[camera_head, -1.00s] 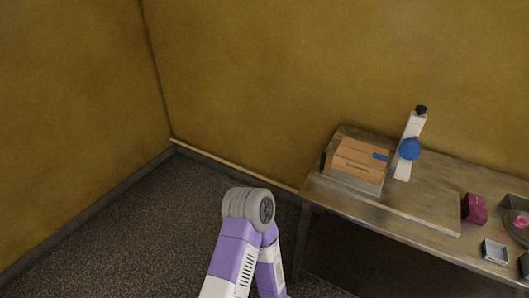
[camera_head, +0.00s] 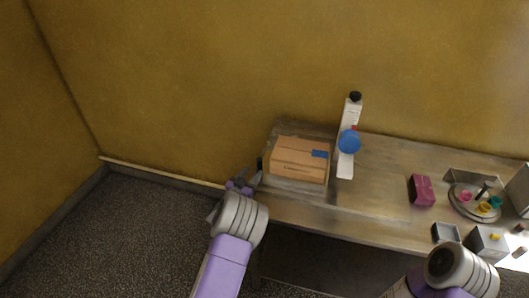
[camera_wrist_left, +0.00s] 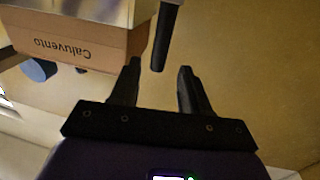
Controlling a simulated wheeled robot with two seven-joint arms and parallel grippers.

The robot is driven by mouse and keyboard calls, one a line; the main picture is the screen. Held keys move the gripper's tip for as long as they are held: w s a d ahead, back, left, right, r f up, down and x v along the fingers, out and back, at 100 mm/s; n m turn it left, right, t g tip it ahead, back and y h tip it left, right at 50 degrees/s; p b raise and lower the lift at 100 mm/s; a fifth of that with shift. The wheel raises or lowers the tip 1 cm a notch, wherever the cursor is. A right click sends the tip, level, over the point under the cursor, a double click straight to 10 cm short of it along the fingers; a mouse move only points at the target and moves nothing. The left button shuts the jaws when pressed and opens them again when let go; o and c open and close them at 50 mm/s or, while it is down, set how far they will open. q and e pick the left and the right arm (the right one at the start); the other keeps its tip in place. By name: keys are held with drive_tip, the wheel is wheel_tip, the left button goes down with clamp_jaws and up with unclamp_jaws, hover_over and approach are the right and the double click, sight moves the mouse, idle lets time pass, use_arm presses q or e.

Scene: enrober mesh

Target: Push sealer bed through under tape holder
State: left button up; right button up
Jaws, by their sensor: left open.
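The sealer bed (camera_head: 303,187) is a grey slab at the left end of the bench, with a brown cardboard box (camera_head: 298,158) on it. A dark upright handle (camera_head: 259,164) stands at its left end. The tape holder (camera_head: 345,165) is a white post with a blue roll (camera_head: 349,141), just right of the box. My left gripper (camera_head: 243,180) is open, close to the handle at the bench's left end. In the left wrist view, the handle (camera_wrist_left: 165,38) shows between the open fingertips (camera_wrist_left: 158,72); I cannot tell how deep.
The bench (camera_head: 375,215) is clear just right of the tape holder. A wall stands close behind the bench.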

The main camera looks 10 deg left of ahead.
sight(258, 163)
use_arm(q)
drive_tip(key=shift+w+r, duration=0.2)
drive_tip(key=shift+w, duration=0.2)
drive_tip(key=shift+s+r, duration=0.15)
drive_tip(key=shift+r, duration=0.2)
drive_tip(key=shift+w+d+r, duration=0.15)
drive_tip(key=shift+w+d, duration=0.05)
drive_tip(key=w, duration=0.3)
drive_tip(key=shift+w+d+f, duration=0.3)
drive_tip(key=shift+w, duration=0.1)
drive_tip(key=shift+w+d, duration=0.15)
drive_tip(key=shift+w, duration=0.8)
drive_tip(key=shift+r, duration=0.1)
clamp_jaws()
